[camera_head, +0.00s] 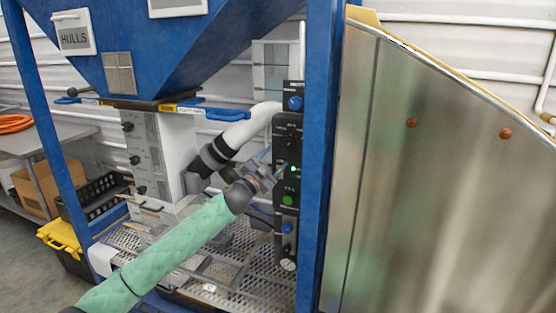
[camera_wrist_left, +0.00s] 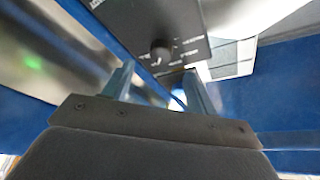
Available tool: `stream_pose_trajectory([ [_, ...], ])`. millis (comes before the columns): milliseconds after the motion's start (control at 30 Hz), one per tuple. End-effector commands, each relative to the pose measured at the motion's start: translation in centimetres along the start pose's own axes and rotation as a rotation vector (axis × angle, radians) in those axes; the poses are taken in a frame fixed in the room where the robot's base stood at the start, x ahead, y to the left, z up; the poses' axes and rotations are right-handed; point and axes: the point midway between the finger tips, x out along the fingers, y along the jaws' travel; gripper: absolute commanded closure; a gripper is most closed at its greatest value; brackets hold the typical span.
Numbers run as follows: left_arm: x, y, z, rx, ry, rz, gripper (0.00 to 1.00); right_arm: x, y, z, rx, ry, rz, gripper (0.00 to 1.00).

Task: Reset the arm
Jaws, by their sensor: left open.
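My left arm (camera_head: 165,250), in a green quilted sleeve, reaches in from the lower left of the head view. My left gripper (camera_head: 267,164) is in front of a black control panel (camera_head: 288,133) on the blue frame. The panel carries a blue knob, a lit green spot and a green button. In the left wrist view the two fingers of my left gripper (camera_wrist_left: 158,88) stand apart with nothing seen between them. A dark knob (camera_wrist_left: 160,50) on a black plate lies beyond the fingertips. I cannot tell whether the gripper touches the panel. My right gripper is not in view.
The blue hopper (camera_head: 170,50) with a HULLS sign hangs above. A blue post (camera_head: 322,160) and a large metal panel (camera_head: 440,180) bound the right side. A metal grating (camera_head: 235,262) lies below. A yellow-lidded bin (camera_head: 62,238) and a table (camera_head: 40,138) stand at left.

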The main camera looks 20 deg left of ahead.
Motion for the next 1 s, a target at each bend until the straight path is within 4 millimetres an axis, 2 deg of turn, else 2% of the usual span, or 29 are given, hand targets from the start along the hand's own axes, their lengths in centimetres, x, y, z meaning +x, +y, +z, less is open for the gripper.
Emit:
stream_pose_trajectory([
  [200,-0.5,-0.1,0.0,0.000,0.000,-0.001,0.43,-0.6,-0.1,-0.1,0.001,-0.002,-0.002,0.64],
  [667,-0.4,-0.1,0.1,0.025,-0.005,-0.003,0.43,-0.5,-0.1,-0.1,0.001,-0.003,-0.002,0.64],
  [833,-0.6,-0.9,2.2,0.094,-0.117,-0.038,0.43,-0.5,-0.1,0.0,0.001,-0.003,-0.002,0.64],
  [1000,-1.1,-2.1,6.2,0.130,-0.292,-0.065,0.43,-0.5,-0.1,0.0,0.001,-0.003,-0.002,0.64],
])
